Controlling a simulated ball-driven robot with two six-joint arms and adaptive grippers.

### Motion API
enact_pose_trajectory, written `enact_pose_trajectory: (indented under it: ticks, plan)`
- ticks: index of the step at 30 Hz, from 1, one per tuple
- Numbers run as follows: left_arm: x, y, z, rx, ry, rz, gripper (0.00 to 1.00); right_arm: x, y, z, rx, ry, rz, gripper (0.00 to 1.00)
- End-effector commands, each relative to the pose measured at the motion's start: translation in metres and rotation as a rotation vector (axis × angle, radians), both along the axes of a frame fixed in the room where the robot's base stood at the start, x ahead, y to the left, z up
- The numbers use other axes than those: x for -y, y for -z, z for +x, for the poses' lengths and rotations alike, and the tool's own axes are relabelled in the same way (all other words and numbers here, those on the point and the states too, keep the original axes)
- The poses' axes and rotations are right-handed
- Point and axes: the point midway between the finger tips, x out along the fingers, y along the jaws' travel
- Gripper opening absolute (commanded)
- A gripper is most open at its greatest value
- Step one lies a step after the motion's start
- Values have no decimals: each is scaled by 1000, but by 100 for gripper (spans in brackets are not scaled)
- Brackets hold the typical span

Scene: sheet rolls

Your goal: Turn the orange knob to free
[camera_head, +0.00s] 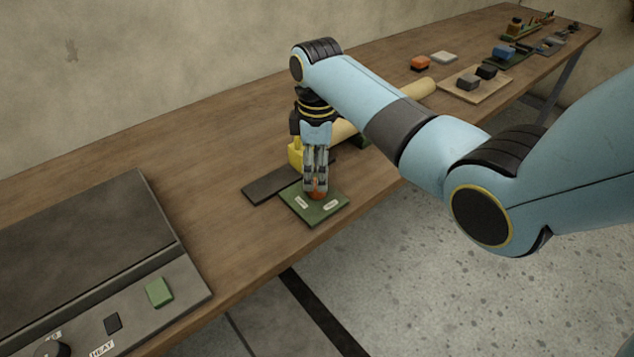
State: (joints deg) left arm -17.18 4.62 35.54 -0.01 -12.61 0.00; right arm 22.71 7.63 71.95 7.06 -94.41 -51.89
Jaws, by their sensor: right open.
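The orange knob (319,195) stands on a green plate (315,215) near the table's front edge. Two small white labels lie on the plate, one to the left and one to the right of the knob's front; their words are too small to read. My right gripper (316,190) points straight down over the knob, with its fingertips at the knob's height. The fingers hide much of the knob, and I cannot tell whether they touch it. The right gripper is open. My left gripper is not in view.
A pale yellow roll (418,90) lies behind my right arm, with a yellow block (295,154) at its near end. A dark flat strip (270,184) lies left of the plate. A grey machine with a green button (160,292) fills the near left. Small blocks stand farther right.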

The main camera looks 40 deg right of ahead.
Motion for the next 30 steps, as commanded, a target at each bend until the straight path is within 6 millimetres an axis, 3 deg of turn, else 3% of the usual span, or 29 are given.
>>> enact_pose_trajectory:
  ticks: [3, 7, 18, 30]
  plan:
    - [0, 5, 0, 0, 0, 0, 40, 0, 22, 0, -2, 0, 1, 60]
    - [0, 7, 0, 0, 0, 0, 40, 0, 35, 0, 0, 0, 0, 60]
    - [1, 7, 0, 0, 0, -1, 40, 0, 41, 0, 1, 0, 0, 60]
    - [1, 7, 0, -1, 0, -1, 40, 0, 41, 0, 1, 0, 0, 8]
